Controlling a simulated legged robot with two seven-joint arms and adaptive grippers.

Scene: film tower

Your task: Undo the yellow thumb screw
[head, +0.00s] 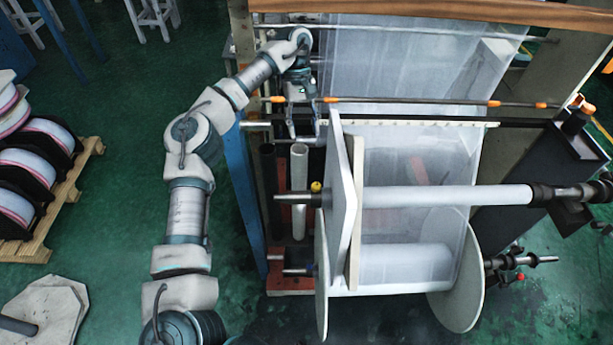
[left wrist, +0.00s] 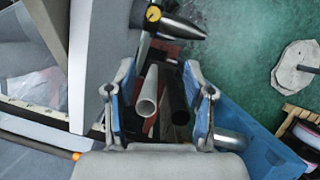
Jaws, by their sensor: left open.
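The yellow thumb screw (head: 316,187) sits on the dark end of the shaft, just left of the upright pale board. It also shows near the top of the left wrist view (left wrist: 153,14). My left gripper (head: 303,134) points down beside the frame, above and slightly left of the screw in the head view. In the left wrist view its blue-sided fingers (left wrist: 159,92) are spread, with nothing held between them. The screw lies beyond the fingertips, apart from them. My right gripper is not in view.
A white tube (head: 299,180) and a black tube (head: 270,185) stand below the gripper. The pale board (head: 339,200) stands close to the screw. A blue post (head: 247,200) is at the left. Film rolls on a pallet (head: 60,200) stand farther left, with open green floor between.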

